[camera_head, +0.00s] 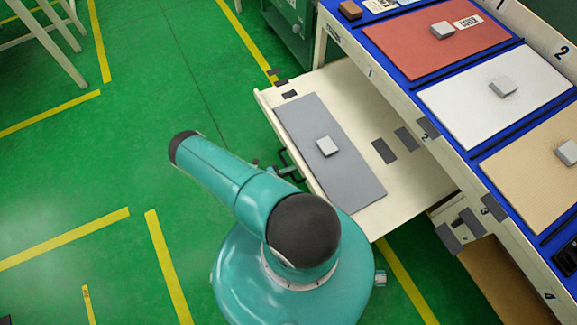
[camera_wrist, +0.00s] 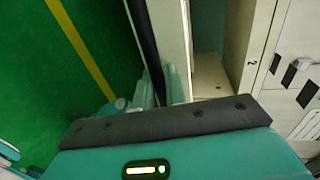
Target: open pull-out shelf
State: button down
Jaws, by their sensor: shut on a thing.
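The cream pull-out shelf (camera_head: 345,92) stands out from under the bench on its left side in the head view. A grey panel (camera_head: 312,122) with a small light block (camera_head: 327,146) lies on it. A dark handle (camera_head: 289,158) is on the shelf's outer front edge. My gripper (camera_head: 279,169) is at that handle, mostly hidden behind my teal arm. In the wrist view the dark handle bar (camera_wrist: 143,42) runs down between my gripper's teal fingers (camera_wrist: 158,88), which are shut on it. The pale shelf front (camera_wrist: 169,40) is beside the bar.
The blue-topped bench (camera_head: 408,82) carries red (camera_head: 412,45), white (camera_head: 470,105) and tan (camera_head: 520,180) panels with blocks. An open compartment (camera_wrist: 209,75) shows beside the shelf front.

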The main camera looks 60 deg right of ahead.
jog(key=shift+w+a, duration=0.15)
jog(key=shift+a, duration=0.2)
jog(key=c, duration=1.5)
grip_release()
jog(key=shift+c, duration=0.2)
jog(key=shift+d, duration=0.1)
jog(key=v, duration=1.3)
jog(key=shift+a, duration=0.35)
jog(key=shift+w, duration=0.15)
